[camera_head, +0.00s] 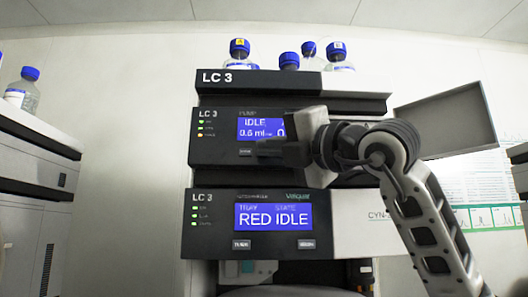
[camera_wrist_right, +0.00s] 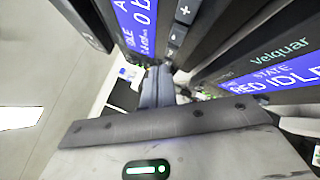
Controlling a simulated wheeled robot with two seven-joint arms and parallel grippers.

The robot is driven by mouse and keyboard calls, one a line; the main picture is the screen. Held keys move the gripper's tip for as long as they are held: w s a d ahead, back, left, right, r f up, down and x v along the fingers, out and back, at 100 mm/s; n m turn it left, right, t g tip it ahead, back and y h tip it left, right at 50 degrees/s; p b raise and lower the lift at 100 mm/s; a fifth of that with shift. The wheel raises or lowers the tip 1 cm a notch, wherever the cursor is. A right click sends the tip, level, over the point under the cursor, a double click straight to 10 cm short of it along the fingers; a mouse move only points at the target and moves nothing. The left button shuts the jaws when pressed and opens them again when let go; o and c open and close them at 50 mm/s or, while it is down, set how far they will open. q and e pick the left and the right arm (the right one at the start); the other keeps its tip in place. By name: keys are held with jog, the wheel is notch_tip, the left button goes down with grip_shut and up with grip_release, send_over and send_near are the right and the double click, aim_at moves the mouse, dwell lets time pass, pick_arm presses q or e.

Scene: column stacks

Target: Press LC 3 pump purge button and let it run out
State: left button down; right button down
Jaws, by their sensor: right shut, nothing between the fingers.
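The LC 3 pump module (camera_head: 220,125) is the upper screened unit in the head view. Its blue display (camera_head: 253,127) reads IDLE with a 0.6 ml flow line; its right part is hidden behind my gripper. A small labelled button (camera_head: 245,152) shows below the display; its label is too small to read. My right gripper (camera_head: 264,150) is shut and empty, with its fingertips just right of that button. I cannot tell whether they touch the panel. In the right wrist view the shut fingers (camera_wrist_right: 157,85) point toward the pump front. My left gripper is out of view.
The lower LC 3 module (camera_head: 215,235) shows RED IDLE on its display and has two buttons. Blue-capped bottles (camera_head: 240,50) stand on top of the stack. A grey panel (camera_head: 445,122) juts out at right. Other instruments (camera_head: 35,135) stand at left.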

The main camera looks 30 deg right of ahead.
jog(key=shift+w+d, duration=0.1)
jog(key=shift+w, duration=0.05)
dwell(0.3)
jog(key=shift+w+d, duration=0.15)
jog(key=shift+w, duration=0.1)
dwell(0.4)
